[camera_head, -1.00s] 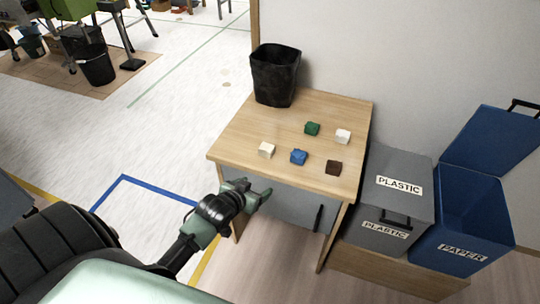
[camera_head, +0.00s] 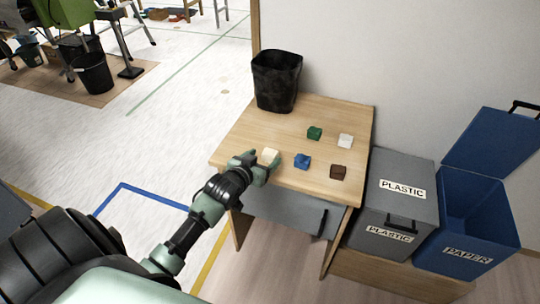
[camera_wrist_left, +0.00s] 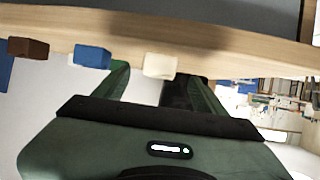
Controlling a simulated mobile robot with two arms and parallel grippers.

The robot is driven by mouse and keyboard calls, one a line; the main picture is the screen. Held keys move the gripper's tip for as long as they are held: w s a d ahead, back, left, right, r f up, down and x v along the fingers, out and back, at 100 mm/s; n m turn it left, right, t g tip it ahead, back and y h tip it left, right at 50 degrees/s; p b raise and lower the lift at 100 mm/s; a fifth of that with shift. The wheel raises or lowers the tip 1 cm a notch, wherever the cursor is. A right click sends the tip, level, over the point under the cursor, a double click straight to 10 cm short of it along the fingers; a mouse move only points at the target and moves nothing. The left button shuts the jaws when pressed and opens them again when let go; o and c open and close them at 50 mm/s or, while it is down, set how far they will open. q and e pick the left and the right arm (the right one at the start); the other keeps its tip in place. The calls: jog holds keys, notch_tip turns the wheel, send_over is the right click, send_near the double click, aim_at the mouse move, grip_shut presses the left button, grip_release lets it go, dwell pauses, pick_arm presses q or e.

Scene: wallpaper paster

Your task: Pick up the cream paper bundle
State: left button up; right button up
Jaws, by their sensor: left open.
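The cream paper bundle (camera_head: 270,155) lies near the front left edge of the wooden table (camera_head: 243,135). My left gripper (camera_head: 264,166) is open right at this bundle, at the table's front left edge, and covers part of its near side. In the left wrist view, the cream bundle (camera_wrist_left: 160,66) shows between the two spread fingers (camera_wrist_left: 162,82). I cannot tell whether the fingers touch it. My right gripper is not in view.
A blue bundle (camera_head: 302,161) lies close right of the cream one. Green (camera_head: 314,133), white (camera_head: 345,141) and brown (camera_head: 338,172) bundles lie further off. A black bin (camera_head: 276,80) stands at the table's back left. Grey plastic (camera_head: 398,190) and blue paper (camera_head: 466,222) bins stand at right.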

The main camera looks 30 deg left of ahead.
aim_at(268, 155)
pick_arm(q)
jog(key=x, duration=0.4)
jog(key=shift+d+f, duration=0.1)
jog(key=c, duration=1.4)
